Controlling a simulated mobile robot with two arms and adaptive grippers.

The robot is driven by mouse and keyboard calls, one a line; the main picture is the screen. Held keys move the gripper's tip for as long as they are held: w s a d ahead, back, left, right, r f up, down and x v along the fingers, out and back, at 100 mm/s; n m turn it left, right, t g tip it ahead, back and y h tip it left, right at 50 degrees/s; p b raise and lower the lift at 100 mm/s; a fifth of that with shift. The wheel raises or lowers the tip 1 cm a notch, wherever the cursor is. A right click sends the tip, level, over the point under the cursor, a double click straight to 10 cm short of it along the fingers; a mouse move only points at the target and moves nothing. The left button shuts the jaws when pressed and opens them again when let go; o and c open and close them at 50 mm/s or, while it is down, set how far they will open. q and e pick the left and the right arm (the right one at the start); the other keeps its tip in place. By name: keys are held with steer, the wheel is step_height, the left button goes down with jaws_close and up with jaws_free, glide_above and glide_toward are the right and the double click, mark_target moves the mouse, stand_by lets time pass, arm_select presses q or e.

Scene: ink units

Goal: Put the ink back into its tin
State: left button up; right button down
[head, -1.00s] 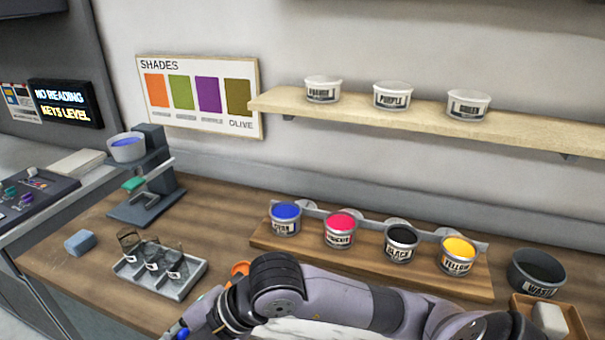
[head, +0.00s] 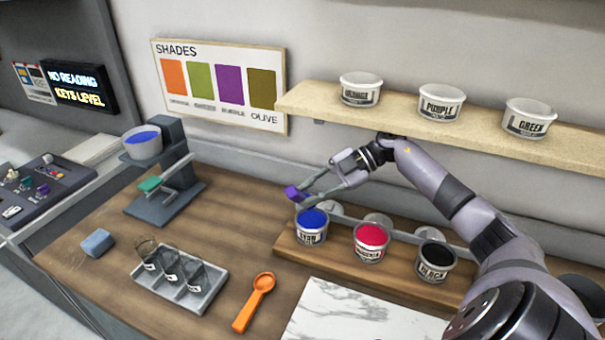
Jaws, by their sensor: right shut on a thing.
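My right gripper (head: 303,195) reaches in from the right, just above and behind the cyan tin. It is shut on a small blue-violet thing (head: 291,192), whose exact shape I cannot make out. The open cyan tin (head: 311,228), full of blue ink, stands on the wooden rack (head: 290,247). The magenta tin (head: 371,243) and the black tin (head: 436,263) stand to its right. A bowl (head: 142,147) with blue ink sits on the grey stand (head: 168,205) at the left. My left gripper is not in view.
A tray (head: 203,300) holds several small glasses. An orange spoon (head: 255,300) lies beside a marble slab (head: 345,322). A blue-grey block (head: 97,242) lies at the left. A shelf (head: 400,108) with tubs hangs above my right arm. Bare wood lies between stand and rack.

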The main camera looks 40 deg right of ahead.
mark_target(314, 208)
steer(key=shift+w+d+r, duration=0.2)
steer(key=shift+d+r, duration=0.4)
steer(key=shift+r, duration=0.05)
steer(key=shift+w+d+f+b, duration=0.1)
steer(key=shift+f+b, duration=0.3)
steer(key=shift+b, duration=0.15)
steer(key=f+b, duration=0.1)
steer(key=f, duration=0.1)
steer(key=f+b, duration=0.2)
steer(key=d+f+b, duration=0.1)
steer(key=f+b, duration=0.1)
steer(key=shift+w+f, duration=0.15)
steer(key=shift+w, duration=0.1)
steer(key=shift+w+d+f+b, duration=0.1)
steer(key=shift+d+f+b, duration=0.3)
steer(key=shift+f, duration=0.3)
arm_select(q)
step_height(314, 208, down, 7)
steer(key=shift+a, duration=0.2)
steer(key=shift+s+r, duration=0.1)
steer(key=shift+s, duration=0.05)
arm_select(e)
steer(key=shift+a, duration=0.1)
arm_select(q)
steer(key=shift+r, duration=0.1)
arm_select(e)
steer(key=shift+r, duration=0.15)
